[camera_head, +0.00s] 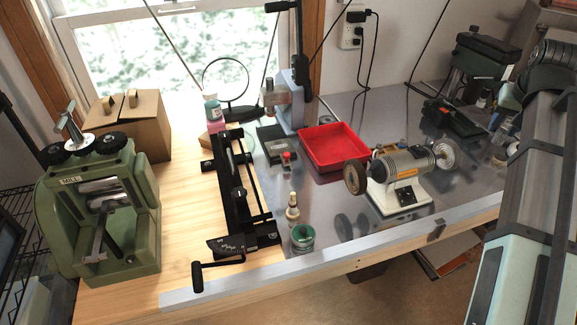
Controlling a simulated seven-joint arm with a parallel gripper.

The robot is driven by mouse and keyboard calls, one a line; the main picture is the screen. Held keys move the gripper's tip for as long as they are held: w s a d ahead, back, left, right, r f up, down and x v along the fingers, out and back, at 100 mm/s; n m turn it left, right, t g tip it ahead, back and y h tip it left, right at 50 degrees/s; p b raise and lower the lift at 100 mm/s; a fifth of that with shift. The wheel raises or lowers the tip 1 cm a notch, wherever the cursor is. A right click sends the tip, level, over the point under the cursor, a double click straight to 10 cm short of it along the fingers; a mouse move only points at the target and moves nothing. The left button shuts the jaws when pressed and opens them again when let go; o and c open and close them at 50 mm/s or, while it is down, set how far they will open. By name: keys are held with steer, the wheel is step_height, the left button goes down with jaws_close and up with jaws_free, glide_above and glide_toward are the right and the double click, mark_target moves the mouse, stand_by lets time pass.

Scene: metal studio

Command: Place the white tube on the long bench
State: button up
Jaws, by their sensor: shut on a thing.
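The long bench (183,218) runs across the view, with a pale wood top on the left and a shiny metal sheet on the right. I cannot pick out the white tube with certainty. A small cream bottle (293,208) with a narrow tip stands upright near the bench's front edge, but I cannot tell if it is the tube. Part of my own arm fills the right edge of the view. My gripper is not in view, so what it holds is hidden.
A green rolling mill (100,215) and a cardboard box (137,122) stand left. A black drawbench (240,190) lies mid-bench. A green-rimmed jar (302,238), red tray (336,147) and bench grinder (402,178) stand right. Bare wood shows between mill and drawbench.

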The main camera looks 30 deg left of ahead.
step_height(320, 180, up, 16)
steer(key=s+a+n+g+y, duration=0.1)
steer(key=s+a+n, duration=0.25)
steer(key=a, duration=1.35)
steer(key=s+a+n+y, duration=0.2)
steer(key=a+n, duration=0.2)
steer(key=a, duration=1.2)
steer(key=n+g+y, duration=0.1)
steer(key=n+g, duration=0.3)
steer(key=n, duration=0.7)
glide_above(179, 197)
steer(key=d, duration=0.2)
step_height(179, 197, down, 5)
steer(key=shift+m+y, duration=0.3)
steer(key=shift+m, duration=0.05)
step_height(179, 197, down, 29)
steer(key=shift+r, duration=0.1)
steer(key=shift+f, duration=0.2)
